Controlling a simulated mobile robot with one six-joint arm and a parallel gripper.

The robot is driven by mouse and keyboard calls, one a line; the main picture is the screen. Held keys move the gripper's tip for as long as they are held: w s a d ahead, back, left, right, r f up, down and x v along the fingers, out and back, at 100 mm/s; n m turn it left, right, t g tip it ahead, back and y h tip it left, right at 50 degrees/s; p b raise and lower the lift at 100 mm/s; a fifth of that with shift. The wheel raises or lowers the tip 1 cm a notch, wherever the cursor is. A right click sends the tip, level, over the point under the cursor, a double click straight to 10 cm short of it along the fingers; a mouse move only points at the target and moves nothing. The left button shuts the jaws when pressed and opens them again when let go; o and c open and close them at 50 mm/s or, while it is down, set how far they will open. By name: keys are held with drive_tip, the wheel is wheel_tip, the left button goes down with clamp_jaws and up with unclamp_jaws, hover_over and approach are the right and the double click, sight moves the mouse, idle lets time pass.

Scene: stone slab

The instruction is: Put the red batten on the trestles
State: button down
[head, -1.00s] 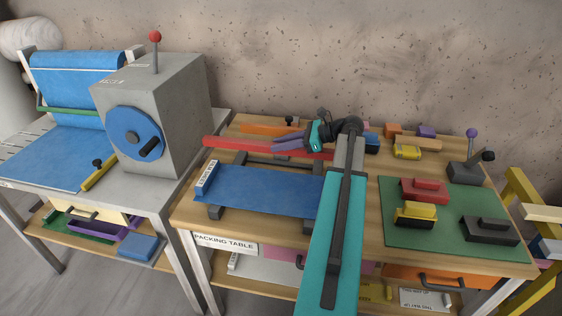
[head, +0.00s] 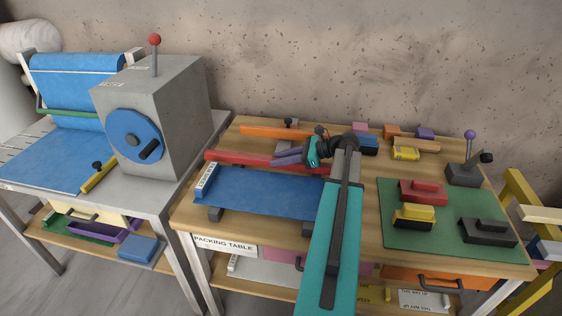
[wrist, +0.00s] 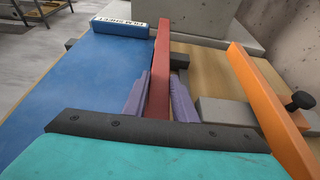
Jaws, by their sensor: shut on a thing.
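The red batten (head: 235,161) lies lengthwise along the far edge of a blue sheet on the packing table. My gripper (head: 289,156) is shut on it right of its middle. In the wrist view the red batten (wrist: 161,62) runs away from me between the two purple fingers (wrist: 158,98). Dark trestle ends (head: 215,214) show under the near edge of the blue sheet (head: 260,192); the sheet hides most of the trestles. A dark end (wrist: 180,61) also shows just right of the batten in the wrist view. I cannot tell whether the batten touches the trestles.
An orange batten (head: 262,131) lies behind, near a black knob (wrist: 300,101). A grey machine (head: 180,110) stands left. A green mat (head: 440,232) with several coloured blocks lies right.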

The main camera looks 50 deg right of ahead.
drive_tip(key=shift+f, duration=0.65)
drive_tip(key=shift+f, duration=0.1)
drive_tip(key=c, duration=1.4)
unclamp_jaws()
drive_tip(key=shift+c, duration=0.2)
drive_tip(key=b+v, duration=0.2)
drive_tip(key=v, duration=1)
drive_tip(key=shift+o, duration=0.2)
